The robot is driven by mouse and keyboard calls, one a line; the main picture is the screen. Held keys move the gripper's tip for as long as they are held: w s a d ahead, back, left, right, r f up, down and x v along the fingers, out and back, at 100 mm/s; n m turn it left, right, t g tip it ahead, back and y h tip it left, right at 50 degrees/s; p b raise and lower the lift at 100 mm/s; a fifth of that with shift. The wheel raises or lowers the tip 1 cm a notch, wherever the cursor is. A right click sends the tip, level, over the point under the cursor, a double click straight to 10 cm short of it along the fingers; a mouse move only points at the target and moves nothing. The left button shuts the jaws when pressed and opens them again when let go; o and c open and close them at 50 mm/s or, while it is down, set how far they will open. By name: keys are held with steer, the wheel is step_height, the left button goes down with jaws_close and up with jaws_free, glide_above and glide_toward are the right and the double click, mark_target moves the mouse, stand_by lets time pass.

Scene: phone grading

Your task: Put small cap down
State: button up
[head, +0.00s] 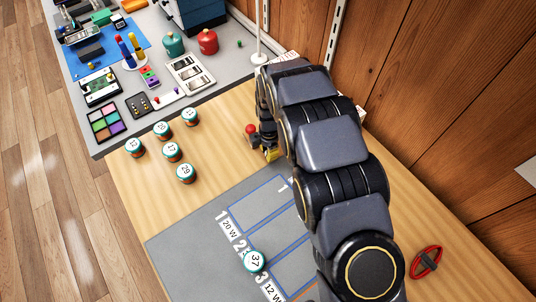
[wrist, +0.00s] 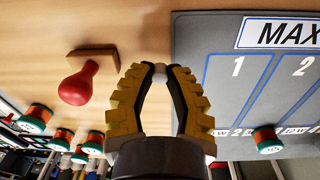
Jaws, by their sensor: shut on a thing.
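My gripper (head: 270,154) has yellow ribbed fingers, over the wooden table just beyond the grey mat. In the wrist view the gripper (wrist: 159,73) is shut, its fingertips together on a small greyish piece (wrist: 159,76), which I take to be the small cap. It is mostly covered by the fingers, and the head view does not show it. I cannot tell whether it touches the table.
A red-knobbed thing with a wooden base (wrist: 78,86) lies close left of my gripper. Several numbered round pieces (head: 172,151) stand farther left. Piece 37 (head: 255,261) stands on the grey mat (head: 185,245) with numbered lanes. A red-and-black oval thing (head: 426,261) lies right.

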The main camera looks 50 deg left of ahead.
steer(key=shift+f, duration=1.3)
steer(key=shift+f, duration=0.1)
steer(key=o, duration=0.6)
steer(key=shift+f, duration=0.15)
steer(key=shift+o, duration=0.2)
steer(key=r, duration=1.2)
steer(key=shift+d+r, duration=0.25)
